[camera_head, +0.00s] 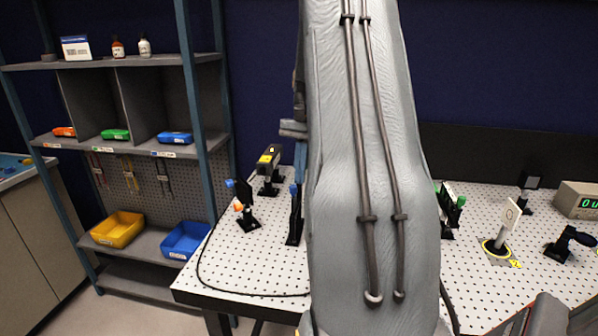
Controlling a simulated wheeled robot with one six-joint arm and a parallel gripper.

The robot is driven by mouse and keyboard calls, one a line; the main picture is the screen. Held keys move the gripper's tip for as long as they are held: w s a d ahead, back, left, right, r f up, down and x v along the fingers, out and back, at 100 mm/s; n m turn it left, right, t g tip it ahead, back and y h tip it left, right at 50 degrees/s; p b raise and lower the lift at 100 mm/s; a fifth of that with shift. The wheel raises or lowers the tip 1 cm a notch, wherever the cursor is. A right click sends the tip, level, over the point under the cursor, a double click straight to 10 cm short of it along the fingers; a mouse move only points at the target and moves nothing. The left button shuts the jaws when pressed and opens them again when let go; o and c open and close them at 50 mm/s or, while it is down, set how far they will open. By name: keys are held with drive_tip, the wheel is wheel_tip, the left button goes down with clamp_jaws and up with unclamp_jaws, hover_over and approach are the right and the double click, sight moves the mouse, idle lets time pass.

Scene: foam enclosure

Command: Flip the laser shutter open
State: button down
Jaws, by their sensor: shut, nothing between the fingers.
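A black boxy device with a yellow label, which looks like the laser (268,160), stands at the back left of the perforated table. In front of it is a small dark plate on a mount (245,192) with a blue knob and an orange part. On the right, a pale paddle (508,214) leans on a round base with a yellow-and-black ring, beside a yellow warning triangle. I cannot tell for sure which of these is the shutter. My grey arm (362,170) fills the middle of the view and hides much of the table. My gripper cannot be made out.
The optics table (245,265) carries a green-and-black mount (448,210), a black mount with a handle (570,242) and a box with a green display (578,200). A shelf rack (150,145) with bins stands left. A black cable crosses the table's front left.

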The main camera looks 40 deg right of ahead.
drive_tip(key=d+b+v, duration=0.1)
drive_tip(key=b+v, duration=0.2)
drive_tip(key=v, duration=0.7)
drive_tip(key=shift+w+d, duration=0.3)
drive_tip(key=shift+w, duration=0.1)
drive_tip(key=shift+a, duration=0.1)
drive_tip(key=w+a+f+n+h, duration=0.15)
drive_tip(key=a+f+n, duration=0.4)
drive_tip(key=a, duration=0.75)
drive_tip(key=s+a+f+n+t, duration=0.1)
drive_tip(key=s+a+f, duration=0.3)
drive_tip(key=a, duration=0.4)
drive_tip(key=s+a+f+n, duration=0.4)
drive_tip(key=s+a+f, duration=0.1)
drive_tip(key=a, duration=0.3)
drive_tip(key=s+a+f+n+t+h+b, duration=0.1)
drive_tip(key=s+a+f, duration=0.3)
drive_tip(key=a, duration=0.5)
wheel_tip(320, 180, down, 2)
drive_tip(key=shift+s+f+n+t, duration=0.1)
drive_tip(key=shift+s+n+t, duration=0.25)
drive_tip(key=shift+n, duration=0.4)
drive_tip(key=shift+s, duration=0.15)
